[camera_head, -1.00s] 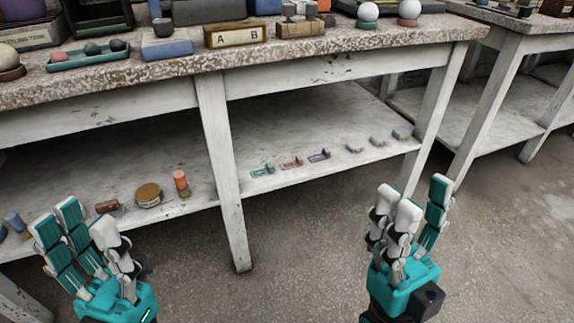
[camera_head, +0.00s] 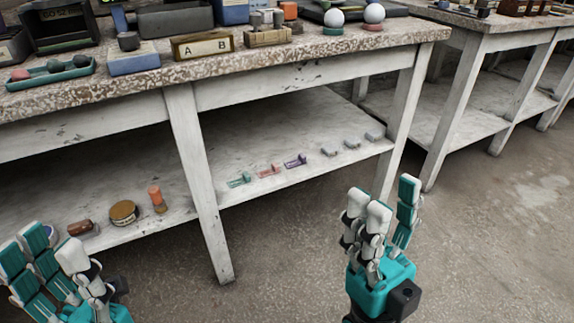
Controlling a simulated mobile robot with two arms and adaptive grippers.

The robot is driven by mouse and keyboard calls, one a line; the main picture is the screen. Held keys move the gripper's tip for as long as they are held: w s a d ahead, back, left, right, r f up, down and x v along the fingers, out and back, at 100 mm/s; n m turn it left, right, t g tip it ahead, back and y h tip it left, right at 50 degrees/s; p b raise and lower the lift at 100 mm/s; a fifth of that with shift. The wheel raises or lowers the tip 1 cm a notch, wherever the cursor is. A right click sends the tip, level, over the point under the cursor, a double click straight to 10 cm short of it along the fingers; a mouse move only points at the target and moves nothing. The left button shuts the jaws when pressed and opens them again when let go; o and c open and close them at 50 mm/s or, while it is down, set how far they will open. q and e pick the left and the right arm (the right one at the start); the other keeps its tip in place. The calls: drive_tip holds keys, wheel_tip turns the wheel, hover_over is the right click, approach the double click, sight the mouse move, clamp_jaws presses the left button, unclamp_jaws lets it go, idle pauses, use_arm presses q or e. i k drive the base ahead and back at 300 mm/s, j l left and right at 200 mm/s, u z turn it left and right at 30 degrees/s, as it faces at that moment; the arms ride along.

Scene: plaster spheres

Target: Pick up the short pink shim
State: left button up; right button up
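A small pink piece (camera_head: 268,171), which looks like the pink shim, lies on the lower shelf of the near bench, close to its front edge. It sits between a teal piece (camera_head: 239,180) and a purple piece (camera_head: 296,161) of similar shape. Its length is hard to judge at this size. My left gripper (camera_head: 42,252) is at the lower left, open and empty, in front of the shelf's left part. My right gripper (camera_head: 382,208) is open and empty, in the picture to the right of and below the pink piece. Both are well apart from it.
Several grey pieces (camera_head: 352,143) lie right of the purple one. An orange-topped cylinder (camera_head: 156,198), a round tin (camera_head: 123,213) and a brown roll (camera_head: 81,228) stand left of the bench leg (camera_head: 199,180). The benchtop (camera_head: 290,66) overhangs the shelf. The floor in front is clear.

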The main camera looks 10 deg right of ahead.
sight(275, 167)
drive_tip(key=u, duration=2)
drive_tip(key=z, duration=2.25)
drive_tip(key=i+l, duration=0.5)
drive_tip(key=i+l+u, duration=0.25)
drive_tip(key=u, duration=0.15)
drive_tip(key=i+l+u, duration=0.2)
drive_tip(key=u, duration=0.2)
drive_tip(key=i+l+u, duration=0.15)
drive_tip(key=l+u, duration=0.25)
drive_tip(key=u, duration=0.7)
